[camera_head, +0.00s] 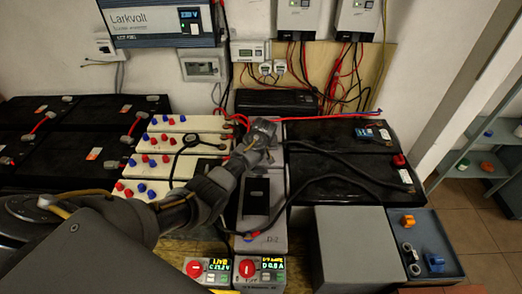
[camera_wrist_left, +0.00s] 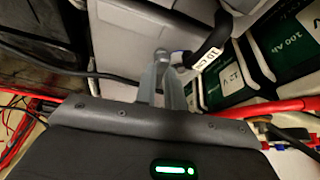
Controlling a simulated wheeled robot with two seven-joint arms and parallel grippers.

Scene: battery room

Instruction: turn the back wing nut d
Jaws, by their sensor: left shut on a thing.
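My left arm comes in from the left in the head view. Its gripper (camera_head: 262,133) is at the back end of the grey battery marked D (camera_head: 275,242). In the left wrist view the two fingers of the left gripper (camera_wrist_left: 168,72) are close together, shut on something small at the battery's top. That is where the back wing nut d sits, but the fingers hide most of it and I cannot make out its wings or its angle. A black cable end with a white label (camera_wrist_left: 207,60) lies right beside the fingertips. My right gripper is not in view.
Black batteries (camera_head: 345,150) stand to the right and cream batteries (camera_head: 160,165) to the left. Red and black cables cross behind the gripper. Two small meters (camera_head: 260,272) stand in front. A grey bin with loose parts (camera_head: 425,240) is at the right.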

